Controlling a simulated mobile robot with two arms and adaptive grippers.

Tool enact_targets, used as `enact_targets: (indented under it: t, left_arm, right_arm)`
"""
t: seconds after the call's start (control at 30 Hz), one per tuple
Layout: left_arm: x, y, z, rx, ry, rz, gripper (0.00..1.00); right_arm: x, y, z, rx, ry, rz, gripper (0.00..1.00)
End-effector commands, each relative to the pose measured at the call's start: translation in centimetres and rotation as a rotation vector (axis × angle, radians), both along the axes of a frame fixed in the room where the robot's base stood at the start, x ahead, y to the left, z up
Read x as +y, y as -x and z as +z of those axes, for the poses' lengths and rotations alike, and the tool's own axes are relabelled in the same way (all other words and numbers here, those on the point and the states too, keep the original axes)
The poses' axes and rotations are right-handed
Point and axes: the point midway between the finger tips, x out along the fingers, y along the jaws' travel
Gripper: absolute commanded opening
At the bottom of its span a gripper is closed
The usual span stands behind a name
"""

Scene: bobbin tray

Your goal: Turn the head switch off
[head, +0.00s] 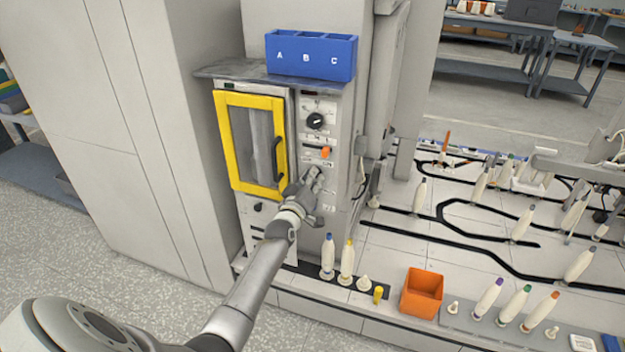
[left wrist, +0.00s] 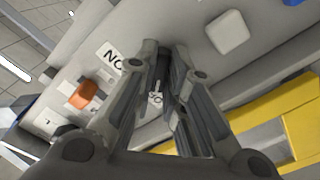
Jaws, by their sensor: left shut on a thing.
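The machine's front panel (head: 315,172) stands right of the yellow-framed door, with a black round knob (head: 315,121) near its top and an orange switch (head: 325,152) below. My left gripper (head: 313,181) is at the panel, just below the orange switch. In the left wrist view my left gripper (left wrist: 160,68) has its fingers close together, shut on the head switch, which the fingers almost wholly hide. The orange switch (left wrist: 83,95) shows to the left, apart from the fingers. A label with letters lies beside the fingers. My right gripper is out of view.
The yellow door (head: 223,140) with its dark handle is close left of my arm. A blue bin (head: 312,56) marked A, B, C sits on top. Bobbins, an orange box (head: 422,292) and a yellow peg (head: 378,294) stand lower right.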

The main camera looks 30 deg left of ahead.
Motion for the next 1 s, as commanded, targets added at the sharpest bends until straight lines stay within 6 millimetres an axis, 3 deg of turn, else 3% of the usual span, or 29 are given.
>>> enact_targets:
  t: [0.6, 0.63, 0.77, 1.0]
  left_arm:
    - [-0.05, 0.03, -0.16, -0.007, 0.047, 0.000, 0.00]
    - [-0.05, 0.03, -0.16, -0.007, 0.047, 0.000, 0.14]
    - [-0.03, 0.02, -0.13, -0.008, 0.044, 0.000, 0.31]
    - [-0.02, 0.01, -0.05, -0.008, 0.041, 0.000, 0.33]
  right_arm:
    - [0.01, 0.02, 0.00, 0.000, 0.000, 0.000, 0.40]
    - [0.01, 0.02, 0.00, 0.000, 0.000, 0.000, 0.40]
    - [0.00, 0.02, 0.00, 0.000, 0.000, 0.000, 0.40]
    - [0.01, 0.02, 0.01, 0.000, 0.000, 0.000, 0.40]
